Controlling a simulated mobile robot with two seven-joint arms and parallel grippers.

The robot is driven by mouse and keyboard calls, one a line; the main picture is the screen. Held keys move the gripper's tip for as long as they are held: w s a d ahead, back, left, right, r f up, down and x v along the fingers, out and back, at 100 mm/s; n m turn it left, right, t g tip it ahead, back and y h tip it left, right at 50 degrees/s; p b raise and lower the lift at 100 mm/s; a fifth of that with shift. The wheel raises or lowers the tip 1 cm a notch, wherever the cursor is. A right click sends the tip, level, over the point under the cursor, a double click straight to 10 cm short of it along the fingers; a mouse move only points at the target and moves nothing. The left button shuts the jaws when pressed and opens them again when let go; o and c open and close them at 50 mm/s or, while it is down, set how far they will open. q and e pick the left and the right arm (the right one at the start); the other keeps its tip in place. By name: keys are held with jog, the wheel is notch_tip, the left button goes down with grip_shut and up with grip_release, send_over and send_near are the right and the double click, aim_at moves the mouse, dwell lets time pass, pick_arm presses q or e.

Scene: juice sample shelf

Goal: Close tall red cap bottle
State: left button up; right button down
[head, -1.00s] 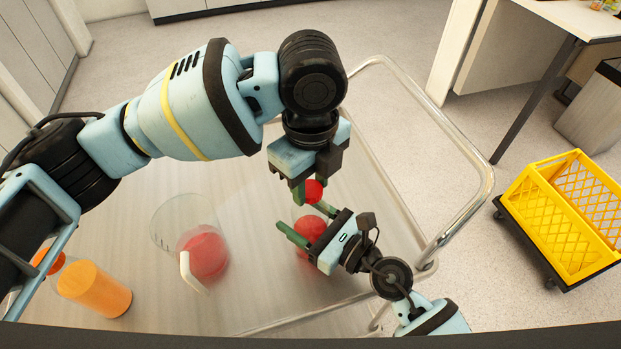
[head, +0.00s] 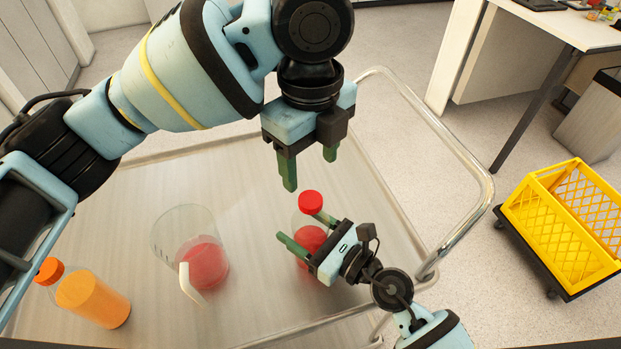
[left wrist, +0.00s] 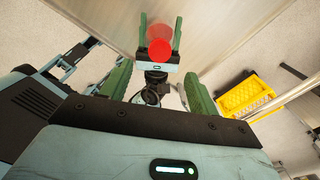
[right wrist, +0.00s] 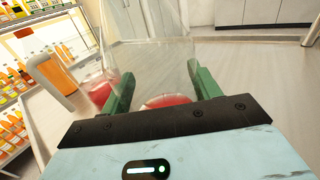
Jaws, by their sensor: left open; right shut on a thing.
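The tall clear bottle (head: 311,240) holds red juice and stands upright on the cart. Its red cap (head: 311,202) sits on its top; I cannot tell how tightly. The cap also shows in the left wrist view (left wrist: 158,50). My right gripper (head: 300,227) is shut on the bottle's body below the cap, and the right wrist view shows the clear bottle wall (right wrist: 150,60) between its fingers. My left gripper (head: 310,171) is open and empty above the cap, clear of it. Its two green fingers point down.
A clear beaker (head: 172,238) with red juice and a pale handle stands left of the bottle. An orange-juice bottle (head: 92,298) with an orange cap stands further left. The cart's metal rail (head: 470,225) runs on the right.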

pick_arm(q)
jog(key=shift+r, duration=2.2)
pick_arm(e)
jog(key=shift+c, duration=1.4)
grip_release()
jog(key=b+v, duration=0.1)
jog(key=v, duration=0.5)
jog(key=shift+s+d+f, duration=0.1)
jog(key=shift+s+d, duration=0.5)
jog(key=shift+d, duration=0.1)
pick_arm(q)
notch_tip(320, 180, down, 3)
jog(key=shift+w+r, duration=0.15)
jog(key=shift+r, duration=0.05)
